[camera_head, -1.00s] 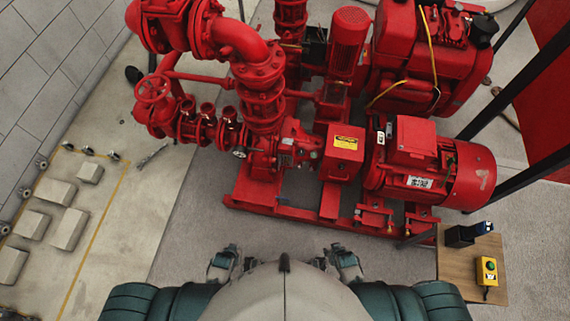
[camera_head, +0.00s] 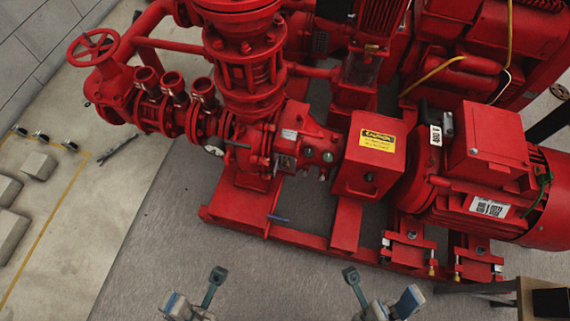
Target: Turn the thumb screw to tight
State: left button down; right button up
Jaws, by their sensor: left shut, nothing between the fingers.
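The red fire pump (camera_head: 300,150) stands ahead of me. No part can be clearly told as the thumb screw at this size. A small blue-grey handle (camera_head: 278,219) on a thin rod sticks out low at the pump's front, above the base frame. Small round fittings (camera_head: 328,157) sit on the pump housing left of the yellow caution label. My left gripper (camera_head: 196,291) is at the bottom left of centre, shut and empty, apart from the pump. My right gripper (camera_head: 382,290) is at the bottom right of centre, also apart from the pump; its jaw state is unclear.
The red base frame (camera_head: 340,243) runs along the pump's front. A red motor (camera_head: 490,165) is at right, and a handwheel valve (camera_head: 93,47) at upper left. A wooden table (camera_head: 525,299) is at lower right. Grey floor (camera_head: 150,235) is clear in front.

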aim_at(286, 165)
jog(key=i+j, duration=0.2)
jog(key=j, duration=0.2)
jog(key=i+j+z, duration=0.1)
jog(key=z, duration=0.3)
jog(key=j+z, duration=0.45)
jog(key=z, duration=0.7)
jog(key=i, duration=0.05)
